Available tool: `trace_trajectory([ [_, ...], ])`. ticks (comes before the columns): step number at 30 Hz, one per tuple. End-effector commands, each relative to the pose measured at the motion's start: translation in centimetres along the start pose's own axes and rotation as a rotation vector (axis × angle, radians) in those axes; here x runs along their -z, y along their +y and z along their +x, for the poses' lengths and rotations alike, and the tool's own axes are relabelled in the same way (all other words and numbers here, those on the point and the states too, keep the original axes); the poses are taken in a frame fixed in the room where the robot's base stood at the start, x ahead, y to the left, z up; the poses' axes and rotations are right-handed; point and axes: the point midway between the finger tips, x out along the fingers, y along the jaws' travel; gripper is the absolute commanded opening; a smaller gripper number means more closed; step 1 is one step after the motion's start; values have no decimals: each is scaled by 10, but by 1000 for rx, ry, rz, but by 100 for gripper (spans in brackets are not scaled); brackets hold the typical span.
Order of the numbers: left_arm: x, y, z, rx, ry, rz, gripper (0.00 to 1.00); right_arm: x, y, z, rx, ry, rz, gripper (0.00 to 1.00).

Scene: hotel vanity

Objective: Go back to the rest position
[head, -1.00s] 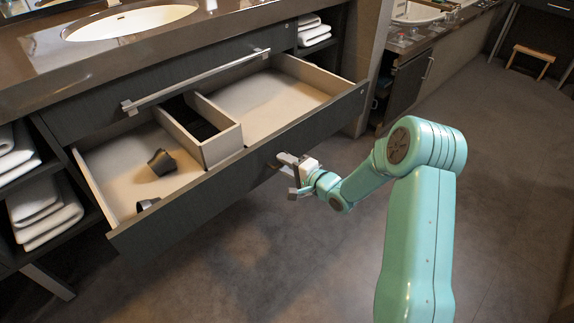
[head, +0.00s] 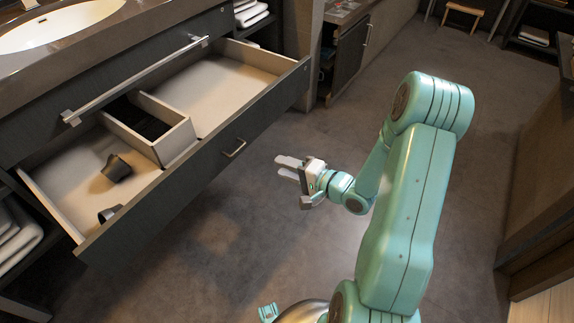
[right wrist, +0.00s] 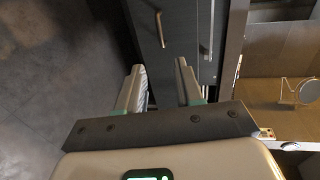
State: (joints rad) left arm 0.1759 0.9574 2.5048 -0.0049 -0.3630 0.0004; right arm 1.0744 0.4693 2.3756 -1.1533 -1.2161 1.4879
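My right gripper (head: 284,167) is in front of the open drawer, over the floor and apart from the drawer front. In the right wrist view its two fingers (right wrist: 158,68) stand apart with nothing between them. The lower drawer (head: 215,158) is pulled out of the vanity, and its small front handle (head: 234,148) is to the left of my right gripper. This handle also shows ahead of the fingers in the right wrist view (right wrist: 159,29). My left gripper is not in view.
A dark cup (head: 117,168) lies in the drawer's left part, with another dark object (head: 108,214) near its front wall. The drawer's right part (head: 225,85) is empty. A wooden stool (head: 465,12) stands far back. The floor (head: 300,115) beyond my right gripper is clear.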

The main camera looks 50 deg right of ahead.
Motion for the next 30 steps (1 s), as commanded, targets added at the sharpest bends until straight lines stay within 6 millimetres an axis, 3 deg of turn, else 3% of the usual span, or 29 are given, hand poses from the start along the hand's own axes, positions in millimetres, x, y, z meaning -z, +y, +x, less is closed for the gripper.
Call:
trace_trajectory([
  [16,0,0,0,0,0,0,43,0,0,0,1,-2,-1,36],
  [19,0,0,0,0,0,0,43,-13,-5,9,13,-39,-6,36],
  [22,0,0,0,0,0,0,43,-56,-10,36,32,-156,5,36],
  [25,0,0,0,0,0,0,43,-129,-7,68,24,-314,55,36],
  [27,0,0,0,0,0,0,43,-183,12,86,-56,-386,73,36],
  [30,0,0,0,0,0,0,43,-249,56,93,-231,-460,-31,36],
])
